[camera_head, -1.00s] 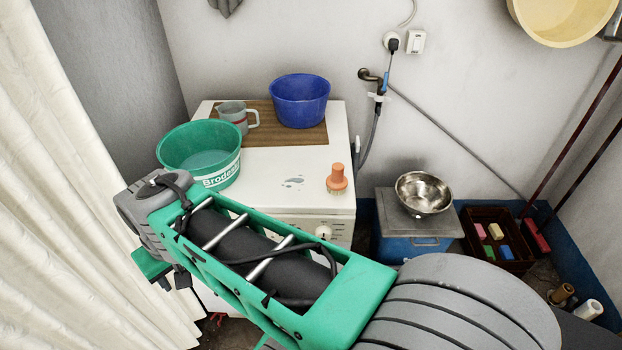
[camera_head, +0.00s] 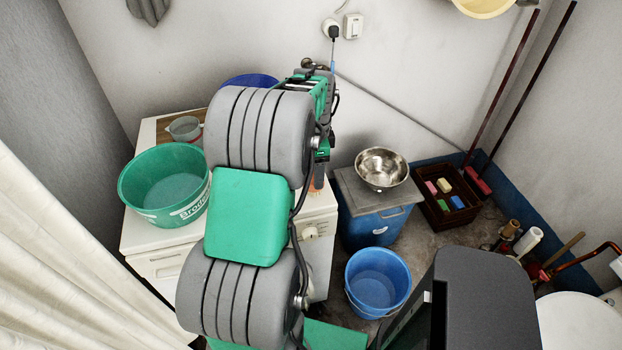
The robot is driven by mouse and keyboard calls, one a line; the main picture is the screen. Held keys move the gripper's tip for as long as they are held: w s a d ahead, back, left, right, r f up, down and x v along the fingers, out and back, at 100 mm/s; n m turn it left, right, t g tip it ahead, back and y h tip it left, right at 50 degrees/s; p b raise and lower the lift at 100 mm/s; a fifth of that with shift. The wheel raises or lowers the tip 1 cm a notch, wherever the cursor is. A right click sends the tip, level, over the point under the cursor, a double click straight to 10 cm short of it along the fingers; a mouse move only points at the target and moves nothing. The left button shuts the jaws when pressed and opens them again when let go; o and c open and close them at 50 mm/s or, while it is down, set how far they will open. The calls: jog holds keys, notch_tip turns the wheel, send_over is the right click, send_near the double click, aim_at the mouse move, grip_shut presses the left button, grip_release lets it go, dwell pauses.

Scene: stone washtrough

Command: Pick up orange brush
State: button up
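The orange brush (camera_head: 317,184) stands on the white washing machine top (camera_head: 318,203), near its right edge. Only a small part of it shows past my arm in the head view. My arm reaches over the machine, and its far end comes down just above the brush. My gripper (camera_head: 321,156) is mostly hidden behind my own arm links. I cannot tell whether its fingers are open or shut, or whether they touch the brush.
A green basin (camera_head: 165,185), a grey jug (camera_head: 185,128) and a blue basin (camera_head: 250,80) stand on the machine. To the right are a blue box (camera_head: 375,225) with a steel bowl (camera_head: 382,168), a crate (camera_head: 447,217) and a blue bucket (camera_head: 377,282).

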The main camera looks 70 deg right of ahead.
jog(key=f+p, duration=0.1)
jog(key=f, duration=0.3)
jog(key=shift+a+f, duration=0.1)
jog(key=shift+a, duration=0.1)
jog(key=c, duration=1.5)
